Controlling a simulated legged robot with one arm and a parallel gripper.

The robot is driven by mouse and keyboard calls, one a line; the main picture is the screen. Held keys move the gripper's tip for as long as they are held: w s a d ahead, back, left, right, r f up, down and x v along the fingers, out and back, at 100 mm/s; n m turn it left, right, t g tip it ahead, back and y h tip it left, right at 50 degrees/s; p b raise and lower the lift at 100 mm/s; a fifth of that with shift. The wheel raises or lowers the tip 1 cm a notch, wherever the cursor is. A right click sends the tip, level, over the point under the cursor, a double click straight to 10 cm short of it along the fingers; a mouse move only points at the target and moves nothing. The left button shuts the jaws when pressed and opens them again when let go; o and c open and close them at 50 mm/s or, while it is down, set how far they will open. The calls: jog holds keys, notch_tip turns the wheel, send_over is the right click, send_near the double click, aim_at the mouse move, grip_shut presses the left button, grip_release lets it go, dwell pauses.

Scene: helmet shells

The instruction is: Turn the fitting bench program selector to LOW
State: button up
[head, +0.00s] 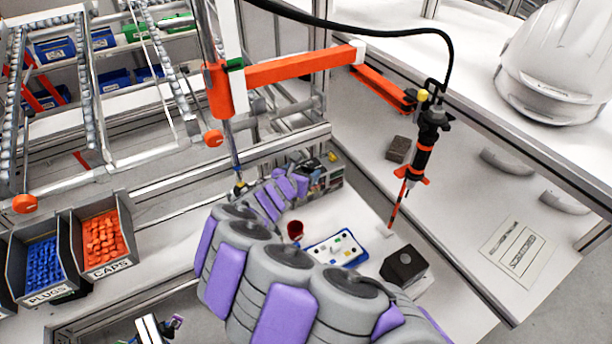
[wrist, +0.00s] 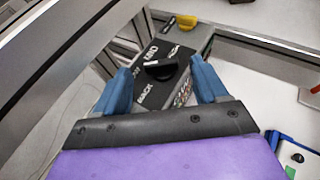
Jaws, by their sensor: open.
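The fitting bench program selector is a black knob (wrist: 160,69) on a dark panel (wrist: 178,50) in the wrist view. White words surround the knob; MID and BACK can be read, the others are too small or slanted. I cannot tell which word the knob points to. My gripper (wrist: 161,65) is open, with one blue finger on each side of the knob and nothing gripped. Whether a finger touches the knob cannot be told. In the head view the selector box (head: 326,181) stands at the back of the bench, partly hidden by my arm.
An orange boom holds a hanging screwdriver (head: 421,155) right of my arm. A white tray (head: 337,249), a red cup (head: 295,230) and a black block (head: 404,265) lie on the bench. Bins of blue plugs (head: 44,266) and orange caps (head: 103,240) stand at left.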

jog(key=shift+w+a+f+b, duration=0.1)
jog(key=shift+w+f+b, duration=0.35)
jog(key=shift+w, duration=0.35)
jog(key=shift+w+d, duration=0.2)
jog(key=shift+d, duration=0.5)
jog(key=shift+a, duration=0.35)
jog(key=c, duration=0.6)
jog(key=shift+d, duration=0.15)
jog(key=c, duration=0.5)
jog(key=shift+o, duration=0.2)
jog(key=shift+r+p, duration=0.1)
jog(key=shift+p, duration=0.25)
